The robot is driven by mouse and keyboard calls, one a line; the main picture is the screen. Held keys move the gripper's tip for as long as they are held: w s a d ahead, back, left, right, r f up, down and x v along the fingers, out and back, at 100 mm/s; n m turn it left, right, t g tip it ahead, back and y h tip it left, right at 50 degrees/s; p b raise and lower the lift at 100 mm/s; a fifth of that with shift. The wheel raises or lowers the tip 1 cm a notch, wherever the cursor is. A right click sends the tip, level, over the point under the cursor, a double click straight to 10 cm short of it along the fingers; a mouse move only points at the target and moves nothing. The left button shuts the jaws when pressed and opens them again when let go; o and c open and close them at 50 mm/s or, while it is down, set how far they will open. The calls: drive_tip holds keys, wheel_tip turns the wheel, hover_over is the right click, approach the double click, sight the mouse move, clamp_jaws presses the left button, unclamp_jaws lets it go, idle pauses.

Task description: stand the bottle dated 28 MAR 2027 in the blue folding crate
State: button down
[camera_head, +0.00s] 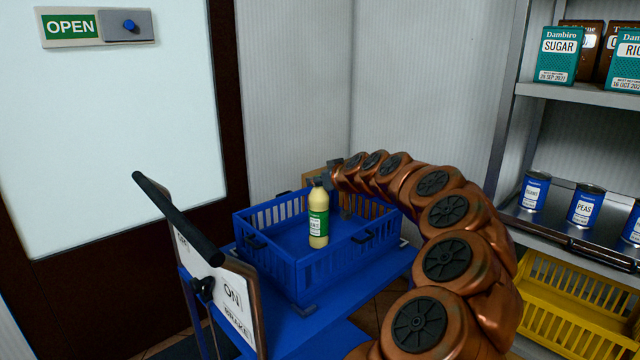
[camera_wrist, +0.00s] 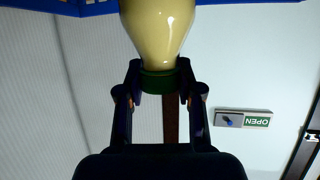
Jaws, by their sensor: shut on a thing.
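A bottle (camera_head: 318,217) with pale yellow contents, a green and white label and a dark cap appears upright over the blue folding crate (camera_head: 272,262). Its date is too small to read. My gripper (camera_head: 320,181) is shut on the bottle at its cap. In the wrist view the two fingers of my gripper (camera_wrist: 160,88) pinch the green cap from both sides, with the pale bottle (camera_wrist: 158,30) beyond them. No other item shows in the crate.
The crate stands on a blue trolley (camera_head: 385,272) with a black handle (camera_head: 178,218) and a white sign. A shelf (camera_head: 585,95) with boxes and cans and a yellow crate (camera_head: 575,310) stand at right. A door with an OPEN sign (camera_head: 70,27) is at left.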

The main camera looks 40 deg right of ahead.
drive_tip(key=shift+f, duration=0.4)
drive_tip(key=c, duration=0.7)
unclamp_jaws()
drive_tip(key=shift+c, duration=0.2)
drive_tip(key=shift+r, duration=0.1)
drive_tip(key=shift+r, duration=0.15)
drive_tip(key=shift+s+r, duration=0.1)
drive_tip(key=shift+s, duration=0.2)
drive_tip(key=v, duration=1.1)
drive_tip(key=shift+s, duration=0.25)
drive_tip(key=shift+a, duration=0.1)
